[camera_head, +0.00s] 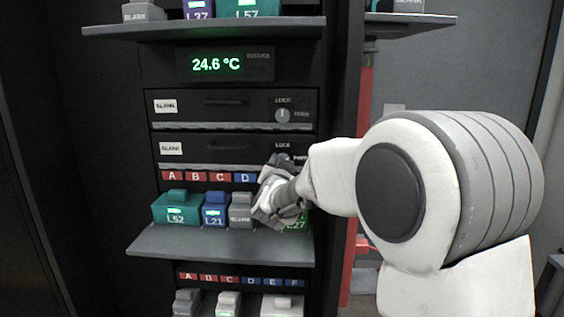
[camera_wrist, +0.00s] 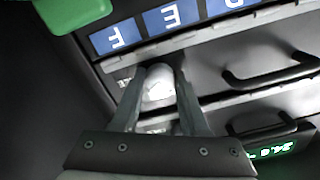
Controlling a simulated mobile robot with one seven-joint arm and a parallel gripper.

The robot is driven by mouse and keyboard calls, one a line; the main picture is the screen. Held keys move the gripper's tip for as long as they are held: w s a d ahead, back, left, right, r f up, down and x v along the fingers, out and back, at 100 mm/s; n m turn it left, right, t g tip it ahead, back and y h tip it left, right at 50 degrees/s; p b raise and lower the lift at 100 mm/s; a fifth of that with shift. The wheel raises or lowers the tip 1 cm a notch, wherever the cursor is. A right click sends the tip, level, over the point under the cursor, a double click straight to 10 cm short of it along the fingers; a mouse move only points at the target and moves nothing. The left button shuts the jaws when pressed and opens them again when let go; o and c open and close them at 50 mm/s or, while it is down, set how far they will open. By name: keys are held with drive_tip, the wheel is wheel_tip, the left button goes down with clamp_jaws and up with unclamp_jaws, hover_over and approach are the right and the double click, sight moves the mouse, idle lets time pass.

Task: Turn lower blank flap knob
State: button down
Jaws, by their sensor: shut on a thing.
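The lower BLANK flap (camera_head: 230,157) is a dark panel with a white label, a bar handle and a LOCK knob at its right end. In the head view my gripper (camera_head: 279,168) covers most of that knob. In the wrist view, which is turned over, the pale round lower knob (camera_wrist: 158,82) sits between the two fingers of my gripper (camera_wrist: 159,96). The fingers are shut on it, one on each side. The knob's pointer angle cannot be made out. The flap looks closed.
The upper BLANK flap (camera_head: 225,106) with its own knob (camera_head: 282,115) is just above, under the temperature display (camera_head: 224,65). Below, a shelf (camera_head: 220,247) carries several modules, including a grey one (camera_head: 241,212) close to my gripper. A post stands at the right.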

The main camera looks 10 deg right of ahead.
drive_tip(key=n+p, duration=0.4)
drive_tip(key=n, duration=0.7)
drive_tip(key=shift+r, duration=0.1)
drive_tip(key=shift+d+n, duration=0.1)
drive_tip(key=shift+n, duration=0.2)
idle(0.3)
drive_tip(key=shift+c, duration=2.1)
unclamp_jaws()
drive_tip(key=s+a, duration=0.3)
drive_tip(key=s, duration=1.4)
drive_tip(key=shift+b, duration=0.45)
